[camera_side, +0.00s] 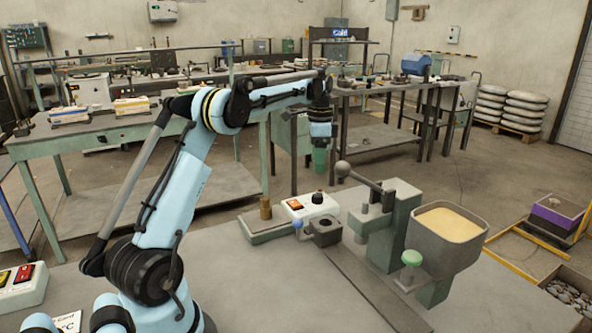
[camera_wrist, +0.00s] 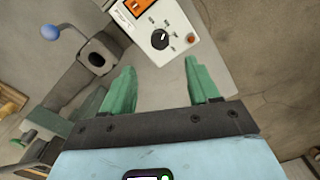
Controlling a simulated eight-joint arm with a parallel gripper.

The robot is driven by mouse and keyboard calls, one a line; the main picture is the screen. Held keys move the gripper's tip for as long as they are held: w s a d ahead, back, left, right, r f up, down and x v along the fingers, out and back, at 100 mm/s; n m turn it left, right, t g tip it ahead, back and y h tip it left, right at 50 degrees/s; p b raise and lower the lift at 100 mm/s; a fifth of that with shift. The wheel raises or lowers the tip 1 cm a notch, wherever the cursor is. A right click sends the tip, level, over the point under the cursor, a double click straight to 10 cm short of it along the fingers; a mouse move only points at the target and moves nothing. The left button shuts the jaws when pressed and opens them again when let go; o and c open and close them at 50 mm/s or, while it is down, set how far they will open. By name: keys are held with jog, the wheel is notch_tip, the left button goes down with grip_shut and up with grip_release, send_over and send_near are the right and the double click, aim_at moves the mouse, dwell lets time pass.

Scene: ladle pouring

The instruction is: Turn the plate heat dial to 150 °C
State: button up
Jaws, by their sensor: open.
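The plate heat dial is a black round knob (camera_side: 318,197) on top of a white control box (camera_side: 308,208). In the wrist view the dial (camera_wrist: 160,39) lies just beyond the gap between my fingertips, with small marks around it too small to read. I cannot tell which mark its pointer is at. My gripper (camera_side: 319,172) points down above the box in the side view, clear of the dial. In the wrist view its green fingers (camera_wrist: 162,76) are apart with nothing between them.
An orange switch (camera_wrist: 137,7) sits beside the dial. A dark square mould block (camera_side: 324,231) and a blue ball knob (camera_side: 297,224) are close by. A lever press (camera_side: 392,220) and a hopper of sandy powder (camera_side: 448,226) stand to the right.

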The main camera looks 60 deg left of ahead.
jog(key=shift+r, duration=0.95)
